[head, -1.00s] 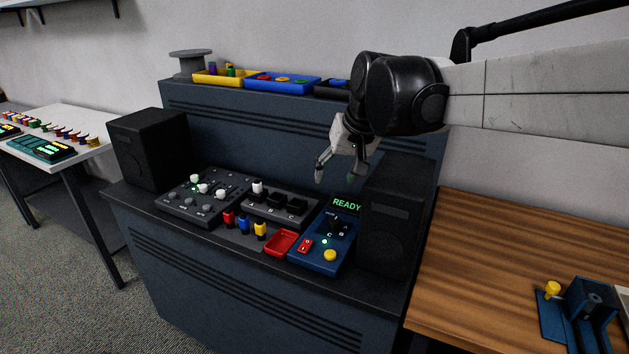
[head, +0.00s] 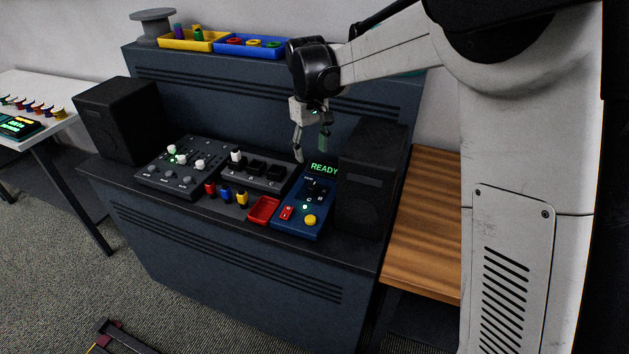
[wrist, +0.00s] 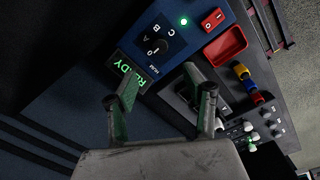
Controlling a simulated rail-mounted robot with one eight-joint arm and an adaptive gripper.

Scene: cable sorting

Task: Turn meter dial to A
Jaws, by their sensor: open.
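The blue meter (head: 291,219) lies on the bench's right part, with a green READY display (head: 323,168). Its black dial (head: 317,188) sits below the display, with letters around it; I cannot tell surely where it points. The dial also shows in the wrist view (wrist: 155,46), with B and C marks and an A beside it. My gripper (head: 311,160) is open and empty, above the back of the meter near the display. In the wrist view its two fingers (wrist: 164,102) are spread apart and the dial lies beyond them, untouched.
A black speaker (head: 364,190) stands close to the meter's right. A red tray (head: 263,210), coloured plugs (head: 226,194), a switch panel (head: 258,171) and a mixer (head: 183,168) lie to the left. A raised back ledge holds a yellow bin (head: 193,42) and a blue bin (head: 250,46).

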